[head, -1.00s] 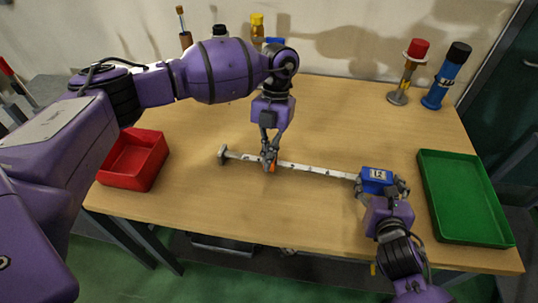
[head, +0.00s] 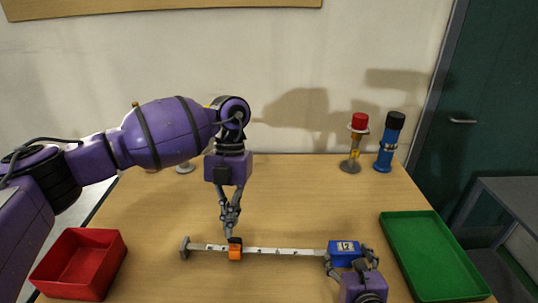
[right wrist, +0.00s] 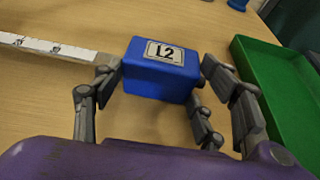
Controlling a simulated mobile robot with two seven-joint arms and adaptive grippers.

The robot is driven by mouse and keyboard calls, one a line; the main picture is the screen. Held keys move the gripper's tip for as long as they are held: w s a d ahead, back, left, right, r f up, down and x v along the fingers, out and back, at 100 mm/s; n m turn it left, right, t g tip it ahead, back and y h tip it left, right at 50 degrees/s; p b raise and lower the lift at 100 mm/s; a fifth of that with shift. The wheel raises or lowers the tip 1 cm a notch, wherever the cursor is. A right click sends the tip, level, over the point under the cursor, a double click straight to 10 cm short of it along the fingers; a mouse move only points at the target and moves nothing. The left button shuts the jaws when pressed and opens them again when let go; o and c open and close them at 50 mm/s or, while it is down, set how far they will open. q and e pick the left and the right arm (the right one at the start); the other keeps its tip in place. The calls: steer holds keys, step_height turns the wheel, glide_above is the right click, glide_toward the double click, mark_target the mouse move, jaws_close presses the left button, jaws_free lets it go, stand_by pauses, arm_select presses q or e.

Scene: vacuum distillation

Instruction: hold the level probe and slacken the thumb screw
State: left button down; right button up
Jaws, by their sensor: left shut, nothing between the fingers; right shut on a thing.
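The level probe lies flat on the table, with a white marked rod (head: 285,251), a blue head (head: 345,253) at its right end and a grey foot (head: 184,248) at its left. An orange collar (head: 235,254) sits on the rod, topped by the dark thumb screw (head: 235,241). My left gripper (head: 230,231) points down at the thumb screw, fingers shut and empty; whether the tips touch it I cannot tell. My right gripper (head: 346,262) is shut on the blue head, which shows its L2 label in the right wrist view (right wrist: 158,75).
A red tray (head: 88,284) stands at the left and a green tray (head: 432,260) at the right. A red-capped stand (head: 355,145) and a blue bottle-like cylinder (head: 388,145) stand at the back right. The table behind the rod is mostly clear.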

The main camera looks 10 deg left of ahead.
steer(key=shift+d+f, duration=0.1)
steer(key=shift+f, duration=0.05)
steer(key=o, duration=1.9)
steer(key=v, duration=1.2)
